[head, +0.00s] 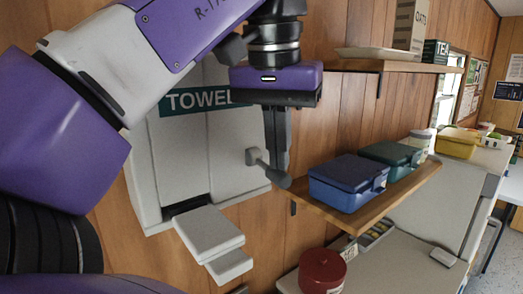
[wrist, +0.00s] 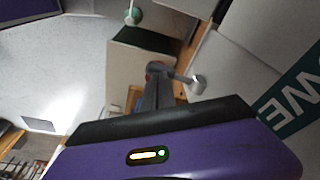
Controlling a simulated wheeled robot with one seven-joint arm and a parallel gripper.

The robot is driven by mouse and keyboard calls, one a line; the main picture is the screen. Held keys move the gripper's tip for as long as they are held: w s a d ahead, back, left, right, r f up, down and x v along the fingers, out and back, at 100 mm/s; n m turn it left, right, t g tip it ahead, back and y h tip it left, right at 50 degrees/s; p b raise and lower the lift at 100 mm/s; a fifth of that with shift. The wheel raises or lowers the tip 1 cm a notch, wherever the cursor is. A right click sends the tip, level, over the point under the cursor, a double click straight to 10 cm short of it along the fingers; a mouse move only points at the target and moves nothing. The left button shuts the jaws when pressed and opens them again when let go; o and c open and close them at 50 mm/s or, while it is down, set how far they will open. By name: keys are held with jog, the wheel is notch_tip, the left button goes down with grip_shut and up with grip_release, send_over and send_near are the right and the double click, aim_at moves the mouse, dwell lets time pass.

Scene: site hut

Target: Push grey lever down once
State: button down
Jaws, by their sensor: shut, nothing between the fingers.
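The grey lever (head: 260,164) sticks out from the right side of a white towel dispenser (head: 180,160) with a green "TOWEL" label. It slopes down to a rounded knob at its outer end. My gripper (head: 279,172) is shut and empty, pointing down, its fingertips at the lever close to the knob. In the wrist view the lever (wrist: 180,77) shows just beyond the fingertips of my gripper (wrist: 155,80). I cannot tell whether they touch it. White flat pieces (head: 208,232) jut out below the dispenser.
A wooden shelf (head: 400,192) right of the lever carries a blue box (head: 347,183) and a green box (head: 394,158). A higher shelf (head: 390,65) holds a tea box (head: 435,51). A dark red round container (head: 322,271) stands lower down.

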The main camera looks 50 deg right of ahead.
jog(key=v, duration=0.1)
jog(key=p+v, duration=0.2)
jog(key=shift+d, duration=0.25)
jog(key=shift+d+p+v, duration=0.25)
jog(key=shift+v, duration=1)
jog(key=shift+d+p+v, duration=0.2)
jog(key=shift+p+v, duration=0.05)
jog(key=shift+v, duration=0.95)
jog(key=shift+s, duration=0.3)
